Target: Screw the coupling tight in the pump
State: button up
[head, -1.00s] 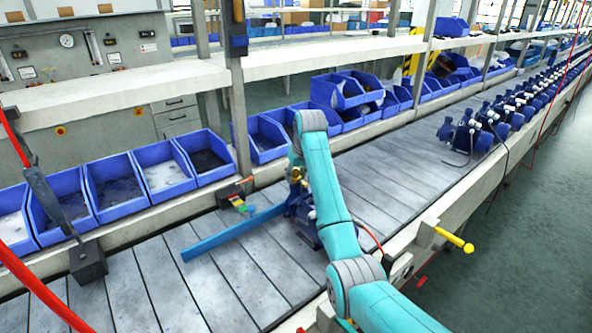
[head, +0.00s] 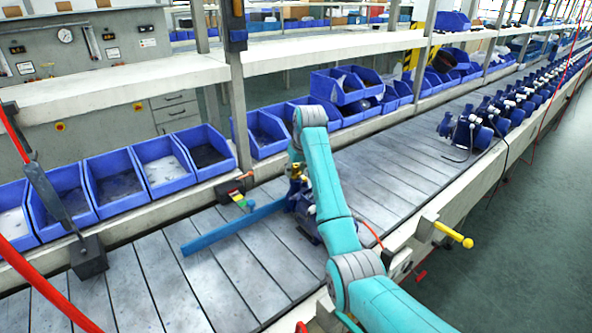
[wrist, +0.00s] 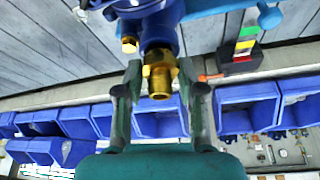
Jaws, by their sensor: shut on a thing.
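The brass coupling (wrist: 159,76) is between the two fingers of my gripper (wrist: 160,66) in the wrist view, and my gripper is shut on it. Its upper end meets the port of the blue pump (wrist: 158,27). How deep the thread sits is hidden. A smaller brass fitting (wrist: 129,44) is on the pump to the left of the coupling. In the head view the pump (head: 304,206) stands on the slatted line, partly hidden behind my teal arm. The yellowish coupling (head: 296,172) shows small at its top.
A blue bar (head: 232,230) extends left from the pump across the slatted line (head: 150,285). A small box with coloured lamps (head: 238,196) is behind it. Blue bins (head: 115,180) line the back edge. Several other pumps (head: 470,130) stand farther right. A yellow handle (head: 452,233) sticks out at the front rail.

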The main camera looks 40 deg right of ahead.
jog(key=shift+f, duration=0.15)
jog(key=o, duration=1.2)
jog(key=shift+o, duration=0.2)
jog(key=shift+v, duration=2.95)
